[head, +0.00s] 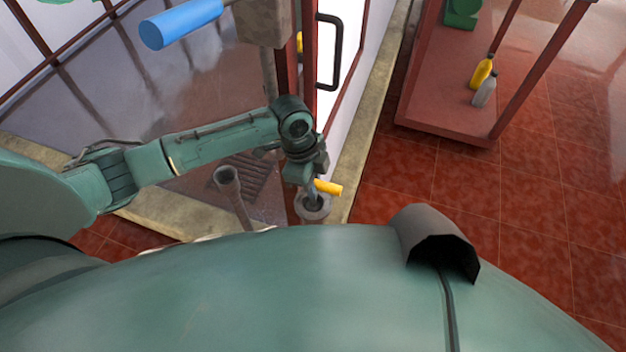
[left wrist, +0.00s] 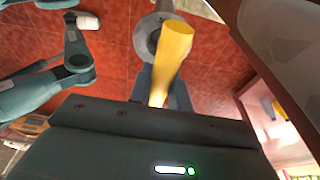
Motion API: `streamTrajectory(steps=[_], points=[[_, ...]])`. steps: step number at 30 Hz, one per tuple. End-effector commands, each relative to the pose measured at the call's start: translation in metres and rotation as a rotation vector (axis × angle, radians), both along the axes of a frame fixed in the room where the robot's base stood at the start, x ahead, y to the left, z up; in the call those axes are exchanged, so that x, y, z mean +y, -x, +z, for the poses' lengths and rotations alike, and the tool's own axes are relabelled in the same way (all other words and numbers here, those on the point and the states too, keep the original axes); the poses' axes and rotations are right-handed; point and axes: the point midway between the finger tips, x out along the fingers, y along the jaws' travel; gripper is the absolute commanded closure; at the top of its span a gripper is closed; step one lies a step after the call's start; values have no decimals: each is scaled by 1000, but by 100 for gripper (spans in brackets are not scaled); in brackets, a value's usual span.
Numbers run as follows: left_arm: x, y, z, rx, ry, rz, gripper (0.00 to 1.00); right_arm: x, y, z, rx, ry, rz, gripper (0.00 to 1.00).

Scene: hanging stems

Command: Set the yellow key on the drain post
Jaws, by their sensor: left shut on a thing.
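The yellow key (head: 328,187) is a short yellow bar, held in my left gripper (head: 312,188). The gripper is shut on it. In the left wrist view the yellow key (left wrist: 172,55) sticks out from between the fingers. A grey round post top (head: 313,209), which looks like the drain post, is just below the gripper in the head view. It also shows behind the key in the left wrist view (left wrist: 147,34). The key and gripper hide part of it, and I cannot tell whether the key touches it. My right gripper is not in view.
A grey open-topped pipe (head: 228,178) stands left of the post. A red-framed glass door with a dark handle (head: 329,52) is behind. A blue cylinder (head: 181,23) is at upper left. A red shelf (head: 440,110) holds yellow and grey bottles. The tiled floor at right is clear.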

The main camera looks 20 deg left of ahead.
Motion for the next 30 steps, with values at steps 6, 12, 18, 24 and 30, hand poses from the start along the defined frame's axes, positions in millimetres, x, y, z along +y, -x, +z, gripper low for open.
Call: streamTrajectory(steps=[6,12,18,24,30], points=[[0,0,1,-1,1,0,100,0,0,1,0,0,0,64],[0,0,1,0,0,0,100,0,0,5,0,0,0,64],[0,0,-1,0,0,0,100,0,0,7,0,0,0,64],[0,0,-2,0,0,0,100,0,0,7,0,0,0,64],[0,0,-2,0,1,0,72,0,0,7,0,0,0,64]])
